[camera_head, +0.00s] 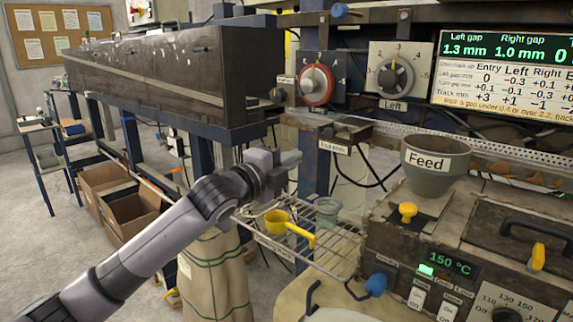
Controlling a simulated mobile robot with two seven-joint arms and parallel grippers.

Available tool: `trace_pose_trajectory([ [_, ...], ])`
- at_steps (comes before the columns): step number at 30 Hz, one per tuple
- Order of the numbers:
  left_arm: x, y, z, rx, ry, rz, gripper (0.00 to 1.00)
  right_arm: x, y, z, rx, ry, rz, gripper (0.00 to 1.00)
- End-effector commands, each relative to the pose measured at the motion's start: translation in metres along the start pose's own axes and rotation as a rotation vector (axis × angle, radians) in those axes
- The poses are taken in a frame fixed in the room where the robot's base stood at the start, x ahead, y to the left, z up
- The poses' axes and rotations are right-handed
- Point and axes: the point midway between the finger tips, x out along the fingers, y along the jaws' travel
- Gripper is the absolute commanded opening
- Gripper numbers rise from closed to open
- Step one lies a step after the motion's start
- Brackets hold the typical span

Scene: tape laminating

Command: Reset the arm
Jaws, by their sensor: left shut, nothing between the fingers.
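My left arm comes in from the lower left. My left gripper (291,159) is shut and empty. It is in front of the blue frame post, above the wire rack and left of the feed hopper. It touches nothing that I can see. My right gripper is not in view.
A wire rack (335,262) holds a yellow scoop (285,226) and a glass jar (327,211). The machine with the Feed hopper (433,165) fills the right side. A red-rimmed dial (317,84) and a Left dial (390,77) sit behind. Cardboard boxes (130,212) stand on the floor at left.

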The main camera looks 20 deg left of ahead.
Motion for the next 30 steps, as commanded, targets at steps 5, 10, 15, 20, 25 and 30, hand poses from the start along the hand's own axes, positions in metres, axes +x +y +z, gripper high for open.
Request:
trace_pose_trajectory([
  [5,-0.01,0.001,0.0,0.001,0.0,0.001,0.0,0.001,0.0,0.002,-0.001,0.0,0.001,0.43],
  [10,-0.012,0.002,-0.001,-0.004,0.0,0.005,0.0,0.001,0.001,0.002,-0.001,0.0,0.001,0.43],
  [15,-0.021,0.04,-0.016,-0.101,-0.005,0.079,0.0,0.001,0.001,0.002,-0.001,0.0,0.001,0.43],
  [20,-0.051,0.11,-0.042,-0.315,-0.05,0.234,0.0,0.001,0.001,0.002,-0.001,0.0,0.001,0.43],
  [25,-0.098,0.179,-0.064,-0.559,-0.154,0.403,0.0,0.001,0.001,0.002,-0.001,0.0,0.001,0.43],
  [30,-0.158,0.235,-0.082,-0.797,-0.308,0.558,0.0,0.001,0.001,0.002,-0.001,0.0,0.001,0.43],
])
